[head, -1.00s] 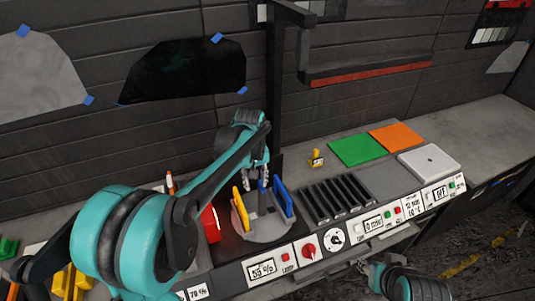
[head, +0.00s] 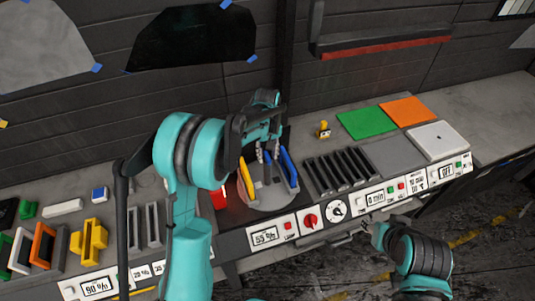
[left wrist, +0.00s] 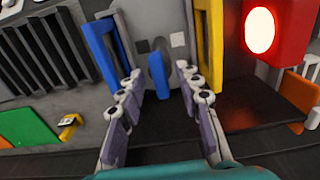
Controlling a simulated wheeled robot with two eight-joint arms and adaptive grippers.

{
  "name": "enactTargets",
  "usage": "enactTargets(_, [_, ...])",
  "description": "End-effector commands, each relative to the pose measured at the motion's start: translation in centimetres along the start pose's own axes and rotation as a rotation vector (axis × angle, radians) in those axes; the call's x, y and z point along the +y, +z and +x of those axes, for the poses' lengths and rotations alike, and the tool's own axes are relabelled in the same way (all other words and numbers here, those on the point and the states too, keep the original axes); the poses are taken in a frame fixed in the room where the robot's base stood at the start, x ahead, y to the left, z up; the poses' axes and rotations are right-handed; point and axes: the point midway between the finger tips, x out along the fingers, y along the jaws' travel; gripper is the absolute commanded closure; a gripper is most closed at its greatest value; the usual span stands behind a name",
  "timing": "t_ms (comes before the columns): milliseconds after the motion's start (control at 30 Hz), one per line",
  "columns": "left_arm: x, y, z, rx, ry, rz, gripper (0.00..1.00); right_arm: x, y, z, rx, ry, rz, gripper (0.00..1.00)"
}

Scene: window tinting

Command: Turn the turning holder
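The turning holder (head: 264,200) is a round grey base with a yellow upright (head: 246,180) on its left and a blue upright (head: 290,168) on its right. In the left wrist view its grey middle (left wrist: 150,22) shows between the two uprights. A small blue tab (left wrist: 157,76) stands there too. My left gripper (head: 268,153) points down over the holder, its fingers apart. In the wrist view the open fingers (left wrist: 158,82) are on either side of the blue tab; I cannot tell whether they touch it. My right gripper (head: 376,230) is low, in front of the bench; its finger state is unclear.
A red lamp (left wrist: 278,30) glows beside the holder. A black slotted rack (head: 340,170) stands to its right, with green (head: 366,122) and orange (head: 408,109) sheets behind. The control panel with a red knob (head: 311,221) runs along the front edge.

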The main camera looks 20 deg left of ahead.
Motion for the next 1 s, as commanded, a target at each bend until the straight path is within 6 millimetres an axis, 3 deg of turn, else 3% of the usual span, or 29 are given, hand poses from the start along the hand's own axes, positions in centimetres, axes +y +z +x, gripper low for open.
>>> enactTargets(167, [0.0, -0.01, 0.0, 0.0, 0.0, 0.0, 0.66, 0.0, -0.01, -0.01, 0.0, 0.0, 0.0, 0.6])
enactTargets(300, [0.01, -0.01, -0.01, 0.0, 0.0, 0.0, 0.97, 0.0, -0.01, -0.01, 0.0, 0.0, 0.0, 0.6])
enactTargets(333, [0.01, -0.01, -0.01, 0.0, 0.0, 0.0, 1.0, 0.0, -0.01, -0.01, 0.0, 0.0, 0.0, 0.6])
enactTargets(1000, [0.02, -0.02, 0.03, 0.0, 0.0, -0.092, 1.0, 0.0, 0.35, 0.49, 0.0, 0.0, 0.0, 0.6])
